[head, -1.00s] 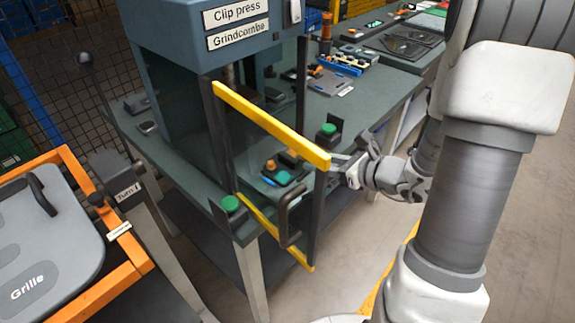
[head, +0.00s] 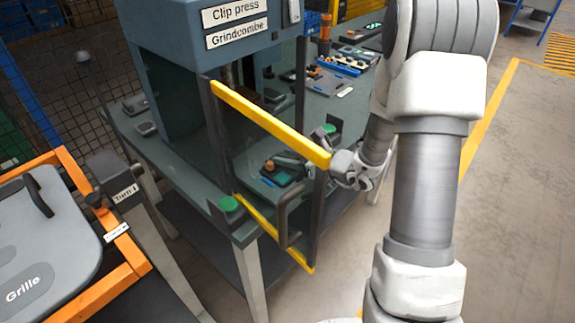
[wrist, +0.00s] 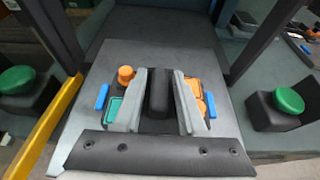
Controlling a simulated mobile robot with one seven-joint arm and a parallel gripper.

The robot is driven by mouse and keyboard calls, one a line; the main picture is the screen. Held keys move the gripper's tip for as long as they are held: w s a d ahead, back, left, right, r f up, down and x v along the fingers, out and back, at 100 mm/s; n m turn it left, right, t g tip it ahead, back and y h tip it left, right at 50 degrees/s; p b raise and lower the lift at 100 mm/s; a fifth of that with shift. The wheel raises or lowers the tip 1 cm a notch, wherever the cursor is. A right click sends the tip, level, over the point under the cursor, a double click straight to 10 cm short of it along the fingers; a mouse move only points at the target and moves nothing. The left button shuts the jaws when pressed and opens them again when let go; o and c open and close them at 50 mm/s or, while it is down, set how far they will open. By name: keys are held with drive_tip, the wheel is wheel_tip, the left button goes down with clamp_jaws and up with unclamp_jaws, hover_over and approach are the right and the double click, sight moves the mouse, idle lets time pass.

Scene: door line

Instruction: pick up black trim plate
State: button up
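A black piece (wrist: 159,92), which looks like the trim plate, shows in the wrist view between my fingers. It stands over a grey surface inside the press. My gripper (wrist: 158,85) has its two pale fingers apart, one on each side of the piece. I cannot tell whether they touch it. In the head view my gripper (head: 345,168) is at the right end of the yellow door rail, its fingertips hidden. The nest (head: 280,175) inside the press shows dark, with orange and teal parts.
The press door's yellow rail (head: 270,122) stands close to my gripper. Green buttons flank the nest on the left (wrist: 18,79) and right (wrist: 289,100). Orange clips (wrist: 195,92) and blue pieces (wrist: 102,97) lie beside my fingers. Open floor (head: 520,200) is on the right.

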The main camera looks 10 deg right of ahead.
clamp_jaws()
drive_tip(key=shift+r, duration=0.15)
